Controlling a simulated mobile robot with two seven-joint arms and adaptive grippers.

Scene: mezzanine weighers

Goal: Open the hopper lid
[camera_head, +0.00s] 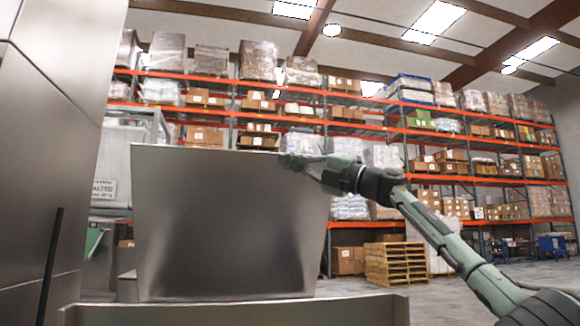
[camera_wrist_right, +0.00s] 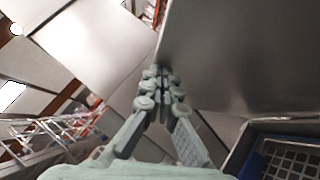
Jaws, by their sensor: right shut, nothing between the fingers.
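The hopper lid (camera_head: 225,225) is a broad flat steel panel in the middle of the head view. It stands raised, close to upright, above the hopper's front rim (camera_head: 235,314). My right gripper (camera_head: 290,159) is at the lid's top right corner, shut with nothing between its fingers. In the right wrist view the closed fingers (camera_wrist_right: 163,88) are beside the edge of the steel lid (camera_wrist_right: 240,50); I cannot tell whether they touch it. My left gripper is not in view.
A grey steel cabinet (camera_head: 50,150) fills the left side. A blue-edged grid (camera_wrist_right: 290,158) shows at lower right in the wrist view. Tall orange racks (camera_head: 470,130) with boxes stand behind. Wooden pallets (camera_head: 396,265) are stacked on open floor at right.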

